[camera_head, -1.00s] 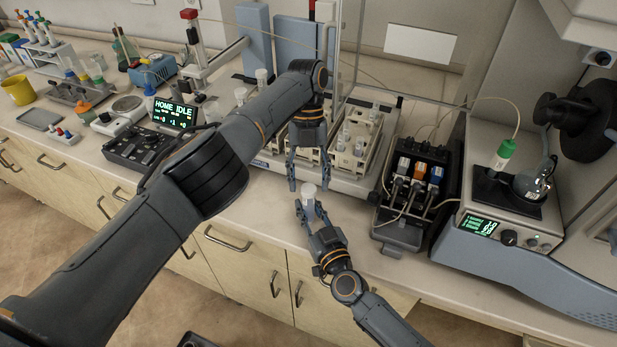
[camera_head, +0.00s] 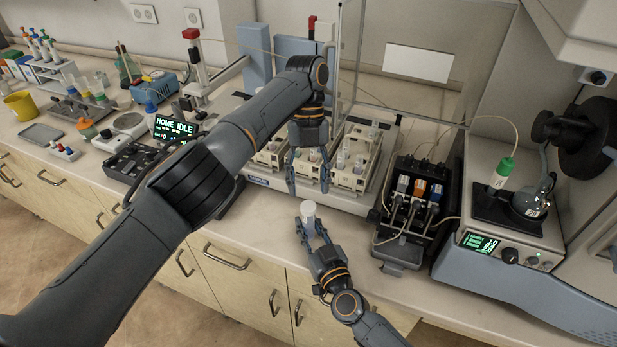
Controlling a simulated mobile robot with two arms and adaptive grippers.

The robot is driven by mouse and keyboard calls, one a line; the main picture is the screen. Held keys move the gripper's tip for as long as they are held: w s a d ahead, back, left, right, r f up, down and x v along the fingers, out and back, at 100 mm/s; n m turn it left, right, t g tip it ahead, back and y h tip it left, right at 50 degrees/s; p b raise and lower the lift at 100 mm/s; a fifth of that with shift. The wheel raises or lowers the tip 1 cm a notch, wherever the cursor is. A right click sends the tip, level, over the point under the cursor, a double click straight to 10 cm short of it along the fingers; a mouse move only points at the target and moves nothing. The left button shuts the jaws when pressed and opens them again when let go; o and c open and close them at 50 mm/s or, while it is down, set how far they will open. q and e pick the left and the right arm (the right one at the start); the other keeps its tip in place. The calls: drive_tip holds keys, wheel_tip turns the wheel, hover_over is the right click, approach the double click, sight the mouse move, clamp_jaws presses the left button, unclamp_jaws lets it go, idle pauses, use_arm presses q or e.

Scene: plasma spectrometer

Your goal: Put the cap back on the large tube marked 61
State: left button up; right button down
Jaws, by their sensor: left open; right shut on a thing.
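My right gripper (camera_head: 309,226) is shut on a small pale tube (camera_head: 308,210) and holds it upright in front of the rack station, near the bench's front edge. The tube's white top shows above the fingers. I cannot read any number on it, nor tell whether that white top is a cap. My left gripper (camera_head: 308,190) is open and points down, with its fingertips just above and behind the tube in the picture. Nothing shows between its fingers. The lower part of the tube is hidden by the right gripper.
Tube racks (camera_head: 354,172) with several tubes stand behind the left gripper, partly hidden by it. A pump with coloured clips (camera_head: 408,212) stands to the right, beside the spectrometer (camera_head: 525,235). A dark keypad device with a lit display (camera_head: 176,127) is at the left.

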use_arm(q)
wheel_tip(320, 180, up, 2)
drive_tip(key=n+t, duration=0.1)
drive_tip(key=n, duration=0.8)
drive_tip(key=n+t, duration=0.1)
drive_tip(key=n, duration=0.9)
drive_tip(key=n+t, duration=0.1)
drive_tip(key=n, duration=0.9)
drive_tip(key=shift+w+r, duration=0.1)
drive_tip(key=shift+r, duration=0.1)
drive_tip(key=n, duration=0.4)
drive_tip(key=n+t, duration=0.1)
drive_tip(key=shift+s+r+n, duration=0.15)
drive_tip(key=shift+s+n, duration=0.25)
drive_tip(key=n, duration=0.4)
drive_tip(key=shift+s+r, duration=0.1)
drive_tip(key=shift+s, duration=0.2)
